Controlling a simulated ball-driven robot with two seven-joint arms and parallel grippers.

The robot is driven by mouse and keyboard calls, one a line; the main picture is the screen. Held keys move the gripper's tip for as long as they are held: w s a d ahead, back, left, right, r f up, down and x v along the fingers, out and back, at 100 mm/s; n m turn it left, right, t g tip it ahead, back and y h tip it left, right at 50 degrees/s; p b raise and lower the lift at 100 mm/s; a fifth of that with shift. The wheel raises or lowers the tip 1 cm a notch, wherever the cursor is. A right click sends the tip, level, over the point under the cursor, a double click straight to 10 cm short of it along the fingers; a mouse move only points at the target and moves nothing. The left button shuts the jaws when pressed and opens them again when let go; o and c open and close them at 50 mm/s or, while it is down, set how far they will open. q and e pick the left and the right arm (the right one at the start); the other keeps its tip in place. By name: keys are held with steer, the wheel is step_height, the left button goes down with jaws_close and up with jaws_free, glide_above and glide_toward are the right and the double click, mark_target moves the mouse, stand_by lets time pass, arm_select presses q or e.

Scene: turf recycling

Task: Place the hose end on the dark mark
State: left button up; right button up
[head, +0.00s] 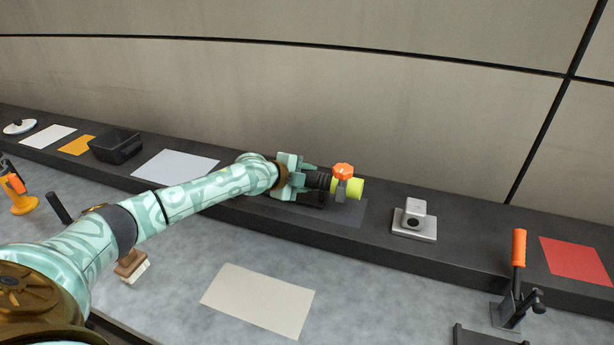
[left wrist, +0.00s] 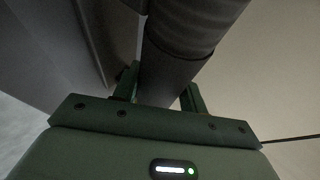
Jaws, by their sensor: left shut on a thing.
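The hose end has a dark ribbed body, an orange knob and a yellow-green ring (head: 355,188). My left gripper (head: 312,186) is shut around its dark body, which also shows as a thick dark cylinder (left wrist: 178,65) between the fingers in the left wrist view. The dark mark (head: 346,213) is a dark grey rectangle on the black ledge. The hose end is over or at the mark in the head view. I cannot tell whether it touches the ledge. My gripper and arm hide part of the mark. My right gripper is not in view.
A grey metal block on a plate (head: 414,222) stands right of the mark. A red sheet (head: 577,262) lies farther right. An orange-handled clamp (head: 516,280) stands in front. A black bin (head: 116,145) and a pale sheet (head: 174,167) lie left. The wall rises close behind the ledge.

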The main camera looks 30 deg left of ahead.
arm_select(q)
steer(key=shift+f, duration=0.15)
stand_by(0.5)
steer(key=o, duration=1.4)
steer(key=shift+o, duration=0.2)
steer(key=shift+f, duration=0.15)
steer(key=shift+s, duration=0.15)
steer(key=p+v, duration=0.4)
steer(key=v, duration=1.2)
steer(key=shift+s, duration=0.15)
